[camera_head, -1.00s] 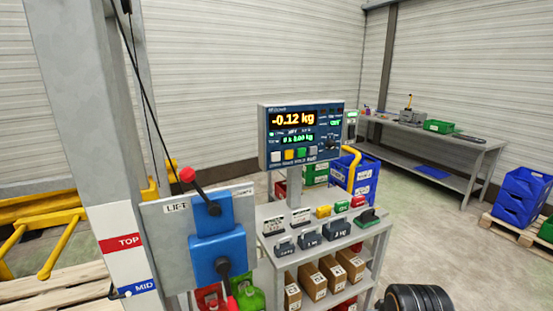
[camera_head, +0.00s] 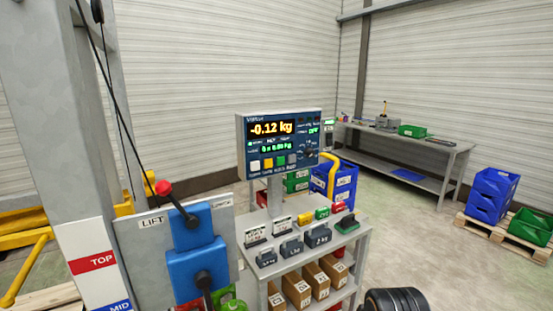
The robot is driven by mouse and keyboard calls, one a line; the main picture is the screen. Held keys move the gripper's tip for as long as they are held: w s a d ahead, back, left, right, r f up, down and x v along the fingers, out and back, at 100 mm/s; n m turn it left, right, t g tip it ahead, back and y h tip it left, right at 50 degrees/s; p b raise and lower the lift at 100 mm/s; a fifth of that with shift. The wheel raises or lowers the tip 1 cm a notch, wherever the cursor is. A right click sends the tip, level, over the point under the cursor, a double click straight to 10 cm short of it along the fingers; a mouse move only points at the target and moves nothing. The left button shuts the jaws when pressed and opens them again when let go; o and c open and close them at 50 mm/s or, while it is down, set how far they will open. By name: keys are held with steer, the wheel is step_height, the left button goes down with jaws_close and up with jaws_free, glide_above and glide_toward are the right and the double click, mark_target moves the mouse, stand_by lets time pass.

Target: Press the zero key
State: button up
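The weighing indicator (camera_head: 279,143) stands on a post above a grey trolley. Its display (camera_head: 271,128) reads -0.12 kg in orange, with a smaller green line below. Nothing covers the keys. My gripper is not in view.
A blue lever box (camera_head: 195,265) with a red-knobbed lever, marked LIFT, stands left of the trolley (camera_head: 345,240). The trolley holds weights and cardboard boxes. A dark ribbed cylinder (camera_head: 396,301) is at the bottom edge. Open floor (camera_head: 410,235) lies right, before a workbench (camera_head: 440,150).

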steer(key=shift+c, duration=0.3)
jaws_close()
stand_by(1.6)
